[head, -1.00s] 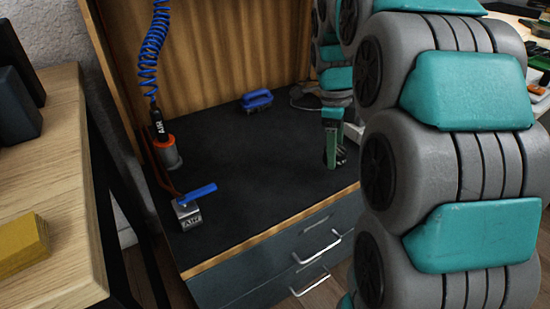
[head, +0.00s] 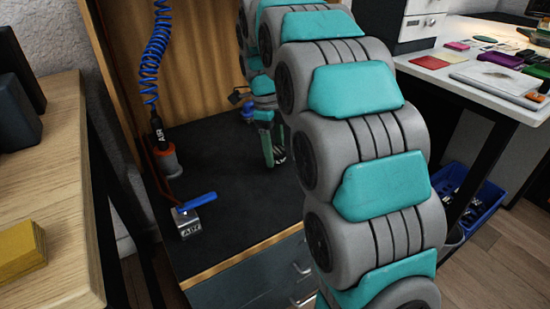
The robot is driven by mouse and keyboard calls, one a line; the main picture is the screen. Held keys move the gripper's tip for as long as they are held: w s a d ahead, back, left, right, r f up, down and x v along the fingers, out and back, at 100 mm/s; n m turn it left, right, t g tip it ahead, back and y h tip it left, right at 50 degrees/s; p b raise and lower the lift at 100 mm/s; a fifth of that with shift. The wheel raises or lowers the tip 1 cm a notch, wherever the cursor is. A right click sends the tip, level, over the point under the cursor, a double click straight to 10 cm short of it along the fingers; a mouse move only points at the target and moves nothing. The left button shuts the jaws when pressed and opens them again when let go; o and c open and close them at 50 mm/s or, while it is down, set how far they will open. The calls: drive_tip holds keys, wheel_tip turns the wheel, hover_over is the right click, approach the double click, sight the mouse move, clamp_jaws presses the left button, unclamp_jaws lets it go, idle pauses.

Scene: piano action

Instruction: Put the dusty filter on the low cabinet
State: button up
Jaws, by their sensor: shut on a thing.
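My gripper (head: 272,152) hangs over the dark top of a low drawer cabinet (head: 240,220), towards its back right part. It points down and is shut on a small dark thing (head: 279,156) at its fingertips. The thing is mostly hidden by the fingers, and I cannot tell for sure whether it is the dusty filter. I cannot tell whether it touches the cabinet top. No other filter can be made out in view. My arm covers the right part of the cabinet.
A metal block with a blue lever (head: 190,218) stands at the cabinet's front left. Behind it are an orange holder (head: 168,160) and a blue coiled hose (head: 151,58). A wooden table (head: 55,180) is left, a cluttered white desk (head: 470,75) right, a blue crate (head: 480,195) below it.

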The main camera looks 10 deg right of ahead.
sight(274, 150)
drive_tip(key=shift+f, duration=1.3)
drive_tip(key=shift+f, duration=0.1)
drive_tip(key=shift+f, duration=0.1)
drive_tip(key=o, duration=1.5)
drive_tip(key=r, duration=0.8)
drive_tip(key=a+r+p, duration=0.1)
drive_tip(key=r, duration=0.3)
drive_tip(key=shift+w+r, duration=0.1)
drive_tip(key=shift+w, duration=0.3)
